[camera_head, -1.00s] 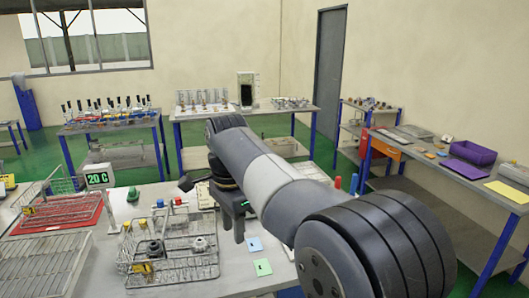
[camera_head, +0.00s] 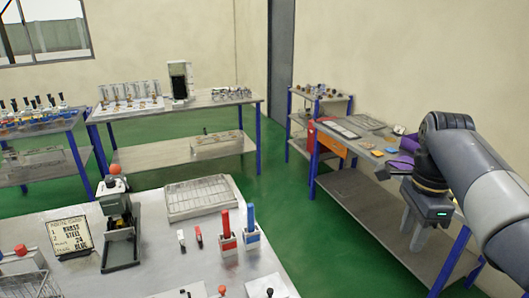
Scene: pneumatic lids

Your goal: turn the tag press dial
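A small upright press (camera_head: 119,225) with a red ball knob on top stands on the near grey table (camera_head: 180,262) at the left of the head view. It looks like the tag press. Its dial is too small to make out. My gripper (camera_head: 412,238) is at the right of the view, pointing down, well apart from the press. Its two fingers show as separate prongs with a gap between them, and nothing is seen in them.
A lettered sign (camera_head: 69,237) stands left of the press. A wire tray (camera_head: 200,198), a red block tool (camera_head: 226,232) and a blue block tool (camera_head: 251,228) are to its right. A side bench (camera_head: 350,150) stands behind my arm. Green floor lies between the tables.

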